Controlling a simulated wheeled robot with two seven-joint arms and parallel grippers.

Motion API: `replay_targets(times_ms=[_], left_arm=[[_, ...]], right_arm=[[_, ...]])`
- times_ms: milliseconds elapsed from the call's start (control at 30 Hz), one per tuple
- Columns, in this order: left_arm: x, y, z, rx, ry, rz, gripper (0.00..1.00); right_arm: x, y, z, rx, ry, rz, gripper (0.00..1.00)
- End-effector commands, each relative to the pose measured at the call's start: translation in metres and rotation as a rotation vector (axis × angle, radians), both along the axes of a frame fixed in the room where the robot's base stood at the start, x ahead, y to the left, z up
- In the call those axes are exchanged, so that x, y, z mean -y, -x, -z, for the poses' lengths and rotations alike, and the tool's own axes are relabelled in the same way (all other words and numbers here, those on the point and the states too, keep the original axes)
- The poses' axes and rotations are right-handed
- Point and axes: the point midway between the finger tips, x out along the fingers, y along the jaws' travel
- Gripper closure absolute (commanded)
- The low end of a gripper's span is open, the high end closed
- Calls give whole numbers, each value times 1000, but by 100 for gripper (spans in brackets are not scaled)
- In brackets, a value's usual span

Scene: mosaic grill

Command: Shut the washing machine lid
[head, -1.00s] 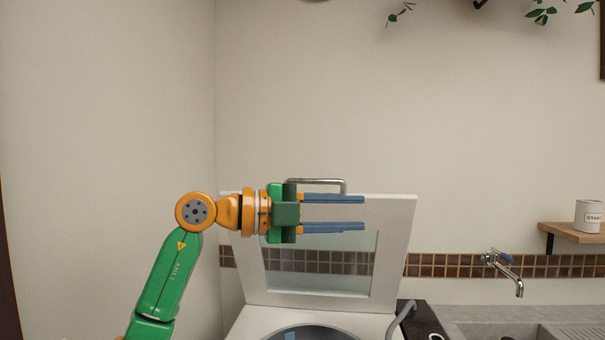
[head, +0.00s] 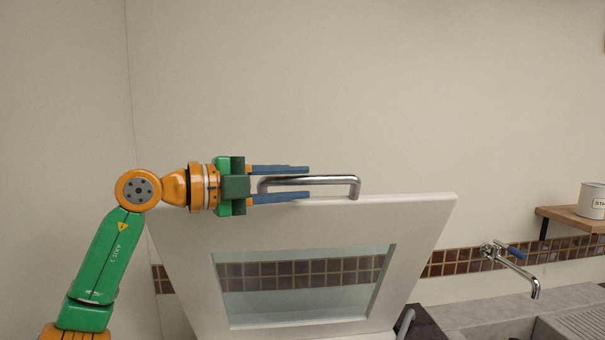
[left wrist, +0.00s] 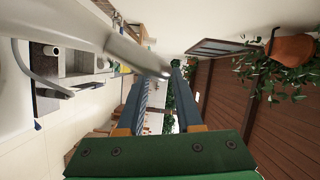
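The washing machine lid (head: 205,270) is a white frame with a glass window, raised and leaning toward me at the top in the head view. A silver bar handle (head: 335,180) stands on its top edge. My left gripper (head: 308,182) comes in from the left with its blue fingers apart, one above and one below the left part of the handle in the head view. In the left wrist view the handle (left wrist: 140,55) crosses near the fingertips (left wrist: 161,73). I cannot tell whether they touch it. The machine's body is almost wholly below the frame. My right gripper is not in view.
A tap (head: 515,265) and grey sink counter (head: 480,312) are right of the machine. A wooden shelf (head: 570,218) with a white canister (head: 591,201) is at the far right. A potted plant (left wrist: 293,50) shows in the left wrist view.

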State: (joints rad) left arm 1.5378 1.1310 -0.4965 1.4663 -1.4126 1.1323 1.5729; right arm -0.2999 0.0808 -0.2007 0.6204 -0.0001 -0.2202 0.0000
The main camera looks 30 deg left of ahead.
Motion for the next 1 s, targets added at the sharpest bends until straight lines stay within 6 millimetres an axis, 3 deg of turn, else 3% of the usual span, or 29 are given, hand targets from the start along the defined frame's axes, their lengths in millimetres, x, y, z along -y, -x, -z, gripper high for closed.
replay_targets(times_ms=[200, 433, 567, 600, 1000], left_arm=[[15, -25, 0, -1, 1, 1, 65], [16, -26, 2, 1, 0, 0, 65], [16, -26, 2, 1, 0, 0, 98], [16, -26, 2, 0, 0, 0, 100], [16, -26, 2, 0, 1, 2, 100]], right_arm=[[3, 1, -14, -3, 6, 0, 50], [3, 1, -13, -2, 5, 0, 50], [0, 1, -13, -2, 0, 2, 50], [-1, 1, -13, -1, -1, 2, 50], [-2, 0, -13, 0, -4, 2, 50]])
